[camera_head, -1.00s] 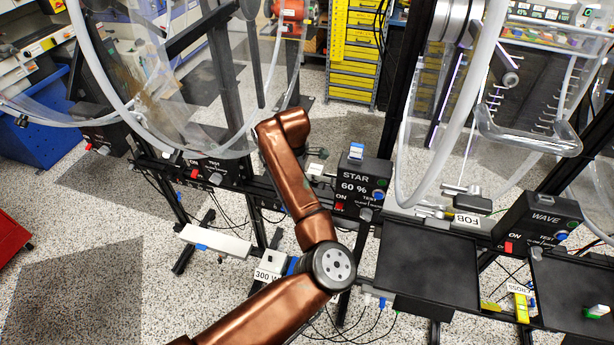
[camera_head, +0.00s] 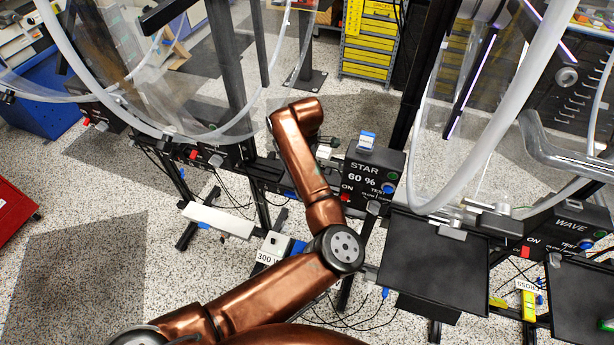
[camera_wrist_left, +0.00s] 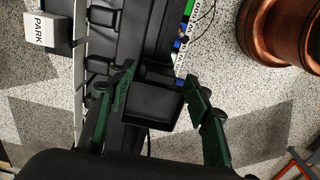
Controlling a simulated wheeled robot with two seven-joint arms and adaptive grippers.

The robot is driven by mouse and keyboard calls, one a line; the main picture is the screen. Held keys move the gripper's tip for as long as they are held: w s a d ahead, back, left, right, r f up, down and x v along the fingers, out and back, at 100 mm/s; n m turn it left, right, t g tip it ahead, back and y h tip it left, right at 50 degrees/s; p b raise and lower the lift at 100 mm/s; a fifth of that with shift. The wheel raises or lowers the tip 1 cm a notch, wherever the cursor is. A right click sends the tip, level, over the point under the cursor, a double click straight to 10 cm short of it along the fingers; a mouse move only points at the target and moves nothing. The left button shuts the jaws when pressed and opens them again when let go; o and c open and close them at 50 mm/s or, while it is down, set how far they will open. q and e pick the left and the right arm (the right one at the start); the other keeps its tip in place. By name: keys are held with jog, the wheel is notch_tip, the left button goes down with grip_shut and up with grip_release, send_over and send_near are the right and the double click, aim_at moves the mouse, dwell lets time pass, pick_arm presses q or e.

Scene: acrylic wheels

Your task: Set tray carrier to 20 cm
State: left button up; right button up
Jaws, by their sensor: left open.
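A flat black tray (camera_head: 435,262) sits on the frame at the right of centre in the head view. Which part is the tray carrier, and any centimetre scale, I cannot tell. My left arm crosses the middle of the head view, and its gripper is hidden there. In the left wrist view my left gripper (camera_wrist_left: 160,105) is open, its green fingers apart. A small black square block (camera_wrist_left: 151,106) shows between the fingers; I cannot tell whether they touch it.
A STAR control box (camera_head: 374,178) stands beside my arm, and a WAVE box (camera_head: 567,232) is further right. Large clear acrylic wheels rise behind the rail. A white PARK block (camera_wrist_left: 40,31) shows in the wrist view. Speckled floor is open at lower left.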

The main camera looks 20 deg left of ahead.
pick_arm(q)
jog(key=shift+f, duration=0.4)
jog(key=shift+c, duration=0.2)
grip_shut()
dwell(0.3)
